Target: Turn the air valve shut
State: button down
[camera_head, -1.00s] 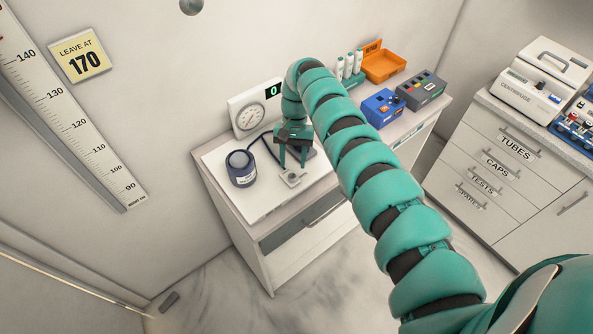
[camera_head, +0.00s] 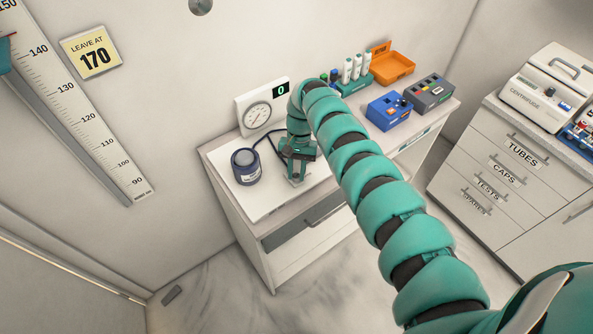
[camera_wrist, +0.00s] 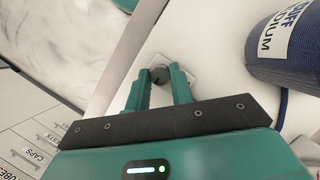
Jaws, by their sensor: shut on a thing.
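The air valve is a dark round knob (camera_wrist: 159,75) on a small pale square plate (camera_wrist: 178,58) lying on a white board. My gripper (camera_wrist: 160,82) is down at the knob, with one teal finger on each side, shut on it. In the head view my gripper (camera_head: 296,172) points down at the valve plate, and its fingers hide most of the knob. A dark hose runs from near the valve towards the pressure gauge (camera_head: 259,118), whose display reads 0.
A navy rolled cuff (camera_head: 246,167) stands left of my gripper, and close by in the wrist view (camera_wrist: 290,50). A blue box (camera_head: 389,110), a grey box (camera_head: 429,93), an orange bin (camera_head: 392,68) and white tubes stand farther right on the cabinet.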

jog(key=shift+f+b, duration=0.15)
jog(key=shift+b, duration=0.25)
jog(key=shift+f+n+b, duration=0.1)
jog(key=shift+n+b, duration=0.6)
jog(key=n+h+b, duration=0.1)
jog(key=n+b, duration=0.2)
jog(key=b, duration=0.1)
jog(key=shift+a+h, duration=0.1)
jog(key=shift+h, duration=0.3)
jog(key=n+h+b, duration=0.1)
jog(key=n+b, duration=0.2)
jog(key=n, duration=0.1)
jog(key=shift+t+b, duration=0.3)
jog(key=n+t+h+b, duration=0.1)
jog(key=n+b, duration=0.1)
jog(key=n, duration=0.1)
jog(key=shift+s+a, duration=0.1)
jog(key=n, duration=0.1)
jog(key=n+h, duration=0.1)
jog(key=n, duration=0.1)
jog(key=shift+r+t+b, duration=0.25)
jog(key=shift+t+b, duration=0.15)
jog(key=shift+s+a+n+t+p, duration=0.1)
jog(key=shift+n+t+p, duration=0.35)
jog(key=shift+n, duration=1.25)
jog(key=shift+t, duration=0.25)
